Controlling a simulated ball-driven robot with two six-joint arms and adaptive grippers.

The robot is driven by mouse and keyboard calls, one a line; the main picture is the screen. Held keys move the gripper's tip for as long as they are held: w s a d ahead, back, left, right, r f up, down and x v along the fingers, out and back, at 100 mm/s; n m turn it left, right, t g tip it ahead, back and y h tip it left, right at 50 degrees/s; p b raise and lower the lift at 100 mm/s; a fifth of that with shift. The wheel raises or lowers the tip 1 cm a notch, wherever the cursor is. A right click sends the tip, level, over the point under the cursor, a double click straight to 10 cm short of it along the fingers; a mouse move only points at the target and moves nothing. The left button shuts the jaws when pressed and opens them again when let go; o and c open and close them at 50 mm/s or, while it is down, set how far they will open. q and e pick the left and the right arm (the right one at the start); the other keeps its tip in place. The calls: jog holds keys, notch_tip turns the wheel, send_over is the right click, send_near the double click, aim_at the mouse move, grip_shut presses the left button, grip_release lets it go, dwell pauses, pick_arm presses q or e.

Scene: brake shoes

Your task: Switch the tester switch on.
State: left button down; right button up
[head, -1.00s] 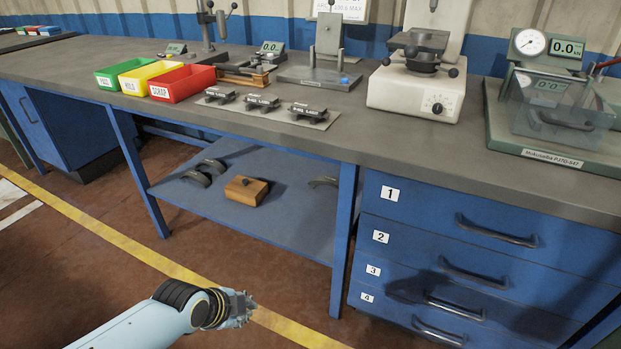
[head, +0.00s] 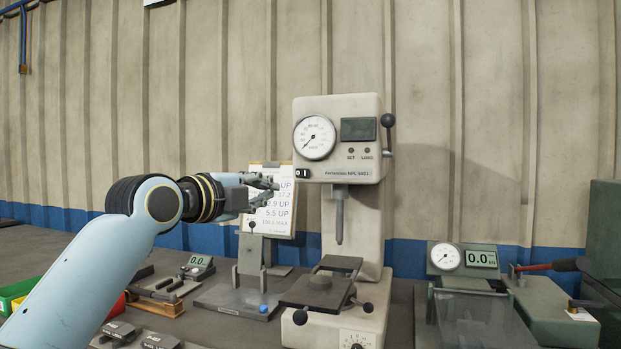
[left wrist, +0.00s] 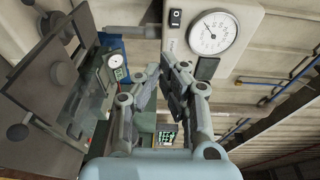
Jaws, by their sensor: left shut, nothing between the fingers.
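The tester (head: 338,140) stands on the bench in the head view, a pale upright machine with a round dial (head: 314,137) and a dark, blank display (head: 358,129). Its small black-and-white rocker switch (head: 302,173) is at the lower left of its front. In the left wrist view the switch (left wrist: 175,18) shows at the top, beside the dial (left wrist: 213,33). My left gripper (head: 272,184) is shut and empty, just left of the switch and slightly lower in the head view, apparently not touching it. My right gripper is in neither view.
A clipboard sheet (head: 284,214) is behind my gripper. The tester's lever with a black ball (head: 388,121) is at its right. A small press stand (head: 250,258) is below my gripper. A gauge unit (head: 463,258) stands right. The wall is close behind.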

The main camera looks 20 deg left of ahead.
pick_arm(q)
notch_tip(320, 180, up, 2)
jog(key=p, duration=0.2)
send_near(307, 175)
jog(key=x, duration=0.7)
jog(key=shift+w+d, duration=0.15)
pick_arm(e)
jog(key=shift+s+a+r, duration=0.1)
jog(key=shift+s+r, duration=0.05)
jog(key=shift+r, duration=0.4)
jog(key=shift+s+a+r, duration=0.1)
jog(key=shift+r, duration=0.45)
